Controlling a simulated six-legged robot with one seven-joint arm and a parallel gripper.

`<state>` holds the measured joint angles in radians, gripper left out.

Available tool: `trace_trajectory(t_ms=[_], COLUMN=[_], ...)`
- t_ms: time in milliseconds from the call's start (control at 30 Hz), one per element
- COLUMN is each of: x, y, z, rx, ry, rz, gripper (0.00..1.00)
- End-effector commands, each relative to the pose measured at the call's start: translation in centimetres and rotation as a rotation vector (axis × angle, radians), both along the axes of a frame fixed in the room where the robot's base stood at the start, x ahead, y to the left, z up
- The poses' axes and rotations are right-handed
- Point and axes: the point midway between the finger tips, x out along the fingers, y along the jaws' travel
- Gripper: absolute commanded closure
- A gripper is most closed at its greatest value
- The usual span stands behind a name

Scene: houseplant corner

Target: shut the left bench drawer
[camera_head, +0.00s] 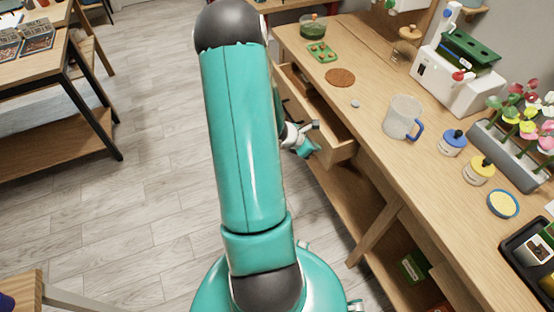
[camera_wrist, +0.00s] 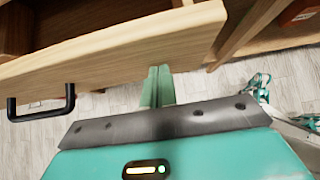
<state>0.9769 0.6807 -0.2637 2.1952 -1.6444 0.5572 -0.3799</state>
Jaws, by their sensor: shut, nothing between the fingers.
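The bench drawer (camera_head: 325,122) stands pulled out from the front of the wooden bench (camera_head: 372,130). My arm hides part of it in the head view. In the wrist view the wooden drawer front (camera_wrist: 120,52) crosses the upper picture, with a black bar handle (camera_wrist: 42,112) at the left. My gripper (camera_head: 306,144) is beside the outer end of the drawer. In the wrist view its teal fingers (camera_wrist: 158,80) are together and empty, close to the right part of the drawer front. I cannot tell whether they touch it.
On the bench top are a glass mug (camera_head: 402,118), a cork disc (camera_head: 340,77), small jars (camera_head: 452,142) and a flower planter (camera_head: 512,150). A lower shelf (camera_head: 350,205) runs beneath. The tiled floor (camera_head: 150,180) left of the bench is clear.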

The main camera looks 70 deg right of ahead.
Motion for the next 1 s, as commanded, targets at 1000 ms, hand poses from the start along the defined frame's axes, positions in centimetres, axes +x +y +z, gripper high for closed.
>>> trace_trajectory(t_ms=[1000], x=[-8.2], y=[-7.9], z=[0.1], rx=[-0.004], ry=[0.005], rz=[-0.006], gripper=[1.0])
